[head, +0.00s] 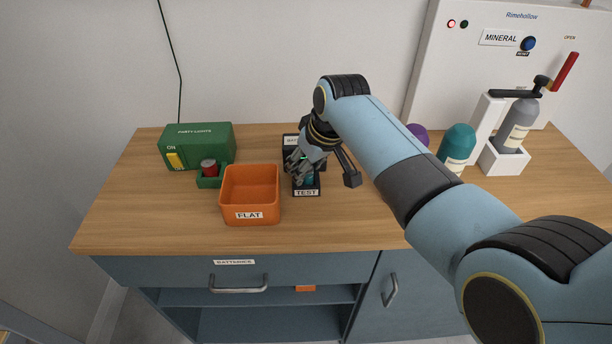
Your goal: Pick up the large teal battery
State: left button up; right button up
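A small teal shape (309,179), likely the large teal battery, shows on the black tester labelled TEST (306,192). Most of it is hidden behind my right gripper (296,168). The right gripper reaches in from the right and hangs over the tester, its fingers pointing down and left beside the teal shape. I cannot tell whether the fingers touch it or are closed around it. A small green glow shows near the fingers. My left gripper is out of view.
An orange bin labelled FLAT (250,215) stands left of the tester. Behind it are a green PARTY LIGHTS box (196,146) and a red cylinder (208,167) in a green holder. Teal (457,146) and purple (418,132) bottles and a MINERAL machine (508,75) stand right.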

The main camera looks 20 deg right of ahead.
grip_shut()
jog(key=shift+r, duration=0.1)
jog(key=shift+w+r, duration=0.1)
jog(key=shift+r, duration=0.1)
notch_tip(320, 180, up, 3)
jog(key=shift+r+b, duration=0.2)
jog(key=shift+b, duration=0.1)
jog(key=s+d+r, duration=0.6)
jog(key=s+r, duration=0.1)
jog(key=s, duration=0.3)
jog(key=shift+b, duration=0.35)
jog(key=shift+d, duration=0.1)
